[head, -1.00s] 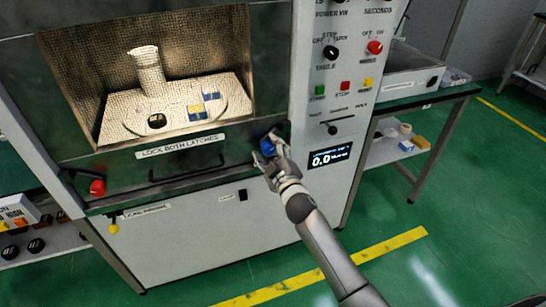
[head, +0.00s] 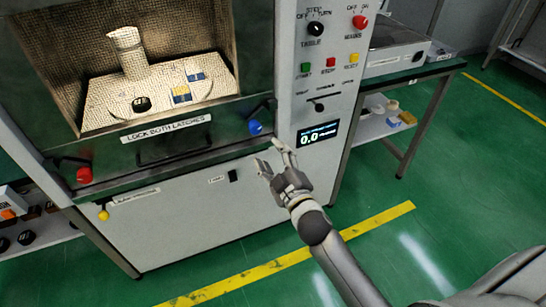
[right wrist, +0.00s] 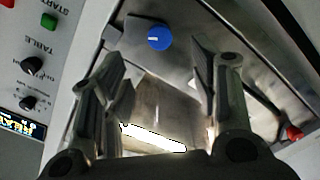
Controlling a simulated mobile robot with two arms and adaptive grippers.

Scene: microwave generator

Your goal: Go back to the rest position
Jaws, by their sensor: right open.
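My right gripper (head: 272,158) is open and empty, in front of the microwave generator's lower front panel. It stands apart from the blue latch knob (head: 255,127), which is above and left of it in the head view. In the right wrist view the open fingers (right wrist: 160,95) have the blue knob (right wrist: 159,38) beyond them, with nothing between the fingertips. A red latch knob (head: 84,175) sits at the left of the door, and it also shows in the right wrist view (right wrist: 294,133). My left gripper is not in view.
The generator's window (head: 150,70) shows a perforated chamber with a cylinder and small blue-and-yellow blocks. The control panel (head: 322,70) is just right of the knob. A side table (head: 425,72) stands at right. Green floor (head: 450,190) with yellow lines is clear around my arm.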

